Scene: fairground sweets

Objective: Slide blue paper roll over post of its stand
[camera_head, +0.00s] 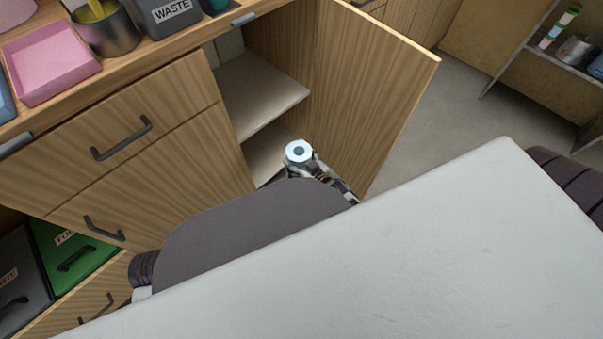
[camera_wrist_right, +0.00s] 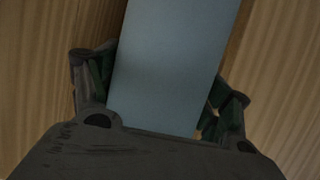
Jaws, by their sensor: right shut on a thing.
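The blue paper roll (camera_wrist_right: 175,65) fills the middle of the right wrist view, between the two fingers of my right gripper (camera_wrist_right: 160,95). In the head view the roll (camera_head: 299,151) shows its pale round end with a dark centre, pointing up towards the camera. My right gripper (camera_head: 307,164) is shut around it in front of the open cupboard. The far end of the roll is hidden in both views. I see no stand or post that I can make out. My left gripper is not in view.
An open wooden cupboard door (camera_head: 375,85) stands right of the roll, with cupboard shelves (camera_head: 262,92) to its left. Drawers (camera_head: 125,125) are left of the cupboard. The counter above holds a pink tray (camera_head: 50,62), a metal pot (camera_head: 108,32) and a waste bin (camera_head: 168,14).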

